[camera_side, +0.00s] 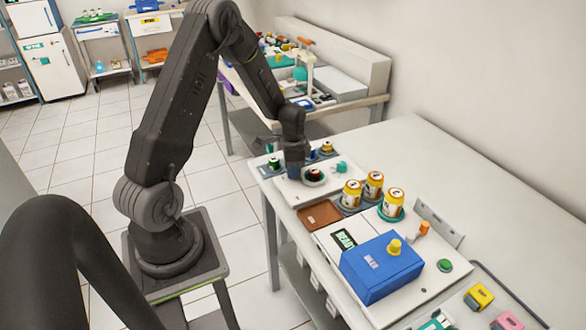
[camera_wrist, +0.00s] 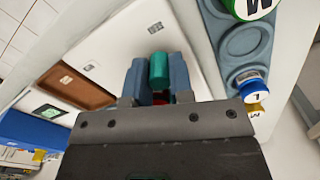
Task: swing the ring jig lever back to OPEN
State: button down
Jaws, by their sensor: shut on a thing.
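My gripper (camera_wrist: 159,80) is over the white panel (camera_wrist: 110,45), its two blue-grey fingers closed on either side of a teal cylindrical grip (camera_wrist: 159,70). This grip appears to be the ring jig lever's handle. A bit of red (camera_wrist: 160,97) shows below it, largely hidden by the gripper body. In the side view my gripper (camera_side: 293,176) is low over the same panel, beside a dark round part with red on it (camera_side: 314,174) that looks like the jig. The lever's arm and any OPEN marking cannot be made out.
A teal knob (camera_side: 341,167) stands right of the gripper. Lidded jars (camera_wrist: 252,85) sit in a grey-blue rack (camera_wrist: 235,45) along one side. A brown tray (camera_side: 320,214), several yellow cans (camera_side: 351,194) and a blue box (camera_side: 382,267) stand nearer the side camera.

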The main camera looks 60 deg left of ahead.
aim_at(305, 192)
jog(key=shift+d, duration=0.1)
jog(key=n, duration=0.1)
jog(key=d+n, duration=0.1)
jog(key=shift+s+d+n, duration=0.1)
jog(key=shift+s+n, duration=0.2)
jog(key=shift+s, duration=0.05)
jog(key=d+n, duration=0.1)
jog(key=n, duration=0.1)
jog(key=d+n, duration=0.1)
jog(key=n, duration=0.1)
jog(key=shift+s+d, duration=0.2)
jog(key=d+n, duration=0.1)
jog(key=n, duration=0.1)
jog(key=d+n, duration=0.1)
jog(key=n, duration=0.1)
jog(key=shift+w, duration=0.15)
jog(key=shift+w+d+n, duration=0.2)
jog(key=shift+d+n, duration=0.15)
jog(key=shift+n, duration=0.5)
jog(key=shift+w+d+n, duration=0.2)
jog(key=shift+d+n, duration=0.15)
jog(key=shift+n, duration=0.5)
jog(key=c, duration=1)
grip_release()
jog(key=shift+r, duration=0.15)
